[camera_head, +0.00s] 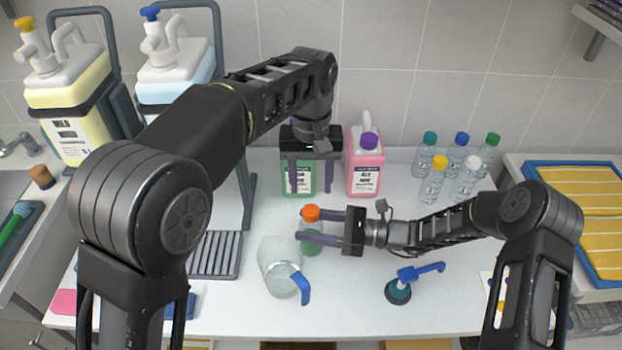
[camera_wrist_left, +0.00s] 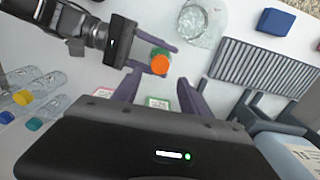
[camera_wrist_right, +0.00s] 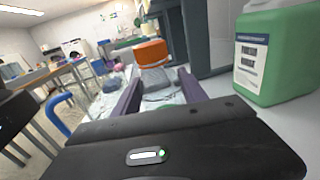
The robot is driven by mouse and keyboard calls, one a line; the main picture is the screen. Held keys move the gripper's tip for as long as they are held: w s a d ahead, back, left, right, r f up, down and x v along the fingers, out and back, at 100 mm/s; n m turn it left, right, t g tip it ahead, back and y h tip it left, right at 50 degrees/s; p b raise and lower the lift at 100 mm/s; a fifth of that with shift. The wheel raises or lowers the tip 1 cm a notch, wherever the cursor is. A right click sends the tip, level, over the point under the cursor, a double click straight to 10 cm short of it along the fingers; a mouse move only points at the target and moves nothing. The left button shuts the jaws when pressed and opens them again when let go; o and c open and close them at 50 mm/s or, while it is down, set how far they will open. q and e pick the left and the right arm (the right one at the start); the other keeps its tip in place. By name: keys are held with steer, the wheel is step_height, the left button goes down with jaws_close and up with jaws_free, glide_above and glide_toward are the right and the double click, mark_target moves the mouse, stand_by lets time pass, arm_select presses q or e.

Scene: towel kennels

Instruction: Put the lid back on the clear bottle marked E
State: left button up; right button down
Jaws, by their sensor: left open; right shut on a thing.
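A small bottle (camera_head: 312,245) with an orange lid (camera_head: 311,212) stands upright at the middle of the table. Its lower part looks green in the head view and clear in the right wrist view. My right gripper (camera_head: 302,224) comes in level from the right and is shut on this bottle below the lid. The lid also shows in the right wrist view (camera_wrist_right: 150,53). My left gripper (camera_head: 311,188) is open and empty, fingers down; in its wrist view the orange lid (camera_wrist_left: 160,65) appears just beyond the fingertips. No letter E is readable on any bottle.
Several clear bottles (camera_head: 432,187) with coloured caps stand back right. A green jug (camera_head: 299,180) and pink jug (camera_head: 366,178) are behind. The table's front right is fairly clear.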

mark_target(311, 210)
arm_select(q)
steer(key=shift+f, duration=3.9)
steer(key=shift+c, duration=0.3)
jaws_close()
steer(key=shift+o, duration=1)
jaws_free()
step_height(311, 210, up, 8)
steer(key=shift+f, duration=0.2)
